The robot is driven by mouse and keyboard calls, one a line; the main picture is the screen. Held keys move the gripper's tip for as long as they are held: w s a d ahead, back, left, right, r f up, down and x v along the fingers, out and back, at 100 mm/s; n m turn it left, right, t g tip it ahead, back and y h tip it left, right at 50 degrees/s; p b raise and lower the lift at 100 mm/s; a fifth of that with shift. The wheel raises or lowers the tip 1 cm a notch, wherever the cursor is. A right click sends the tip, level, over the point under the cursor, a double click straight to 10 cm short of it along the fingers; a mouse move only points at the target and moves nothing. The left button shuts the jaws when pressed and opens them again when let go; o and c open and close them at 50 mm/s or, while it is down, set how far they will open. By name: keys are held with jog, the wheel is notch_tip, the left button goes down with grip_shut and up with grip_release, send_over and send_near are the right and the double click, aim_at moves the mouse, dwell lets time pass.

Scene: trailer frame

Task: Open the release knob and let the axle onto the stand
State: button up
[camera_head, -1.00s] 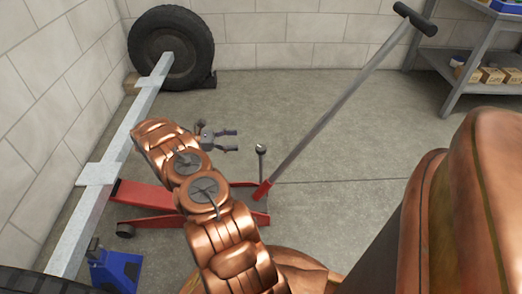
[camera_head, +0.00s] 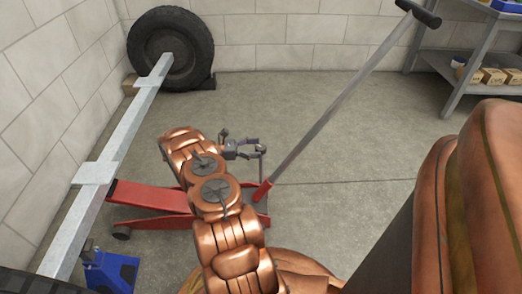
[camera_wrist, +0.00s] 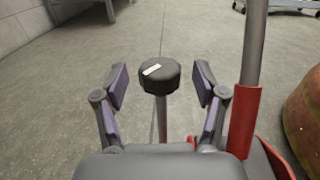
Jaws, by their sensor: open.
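The release knob (camera_wrist: 159,77), a black cap with a white mark on a thin rod, stands upright in the wrist view. My gripper (camera_head: 255,148) is open at the knob. In the wrist view its fingers lie on either side of the knob, with a gap on each side. In the head view the knob is partly hidden by the fingers. The red floor jack (camera_head: 150,196) is under the grey axle (camera_head: 117,143), partly covered by my arm. The blue stand (camera_head: 112,271) is below the axle, at lower left.
The jack's long handle (camera_head: 340,97) rises to the upper right from its red socket (camera_wrist: 241,122), close right of my gripper. A wheel (camera_head: 172,48) is at the axle's far end. A shelf (camera_head: 480,65) stands at upper right. Floor between is clear.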

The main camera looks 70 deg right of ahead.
jog(key=shift+b+x, duration=0.35)
jog(key=shift+x, duration=0.9)
jog(key=c, duration=1.2)
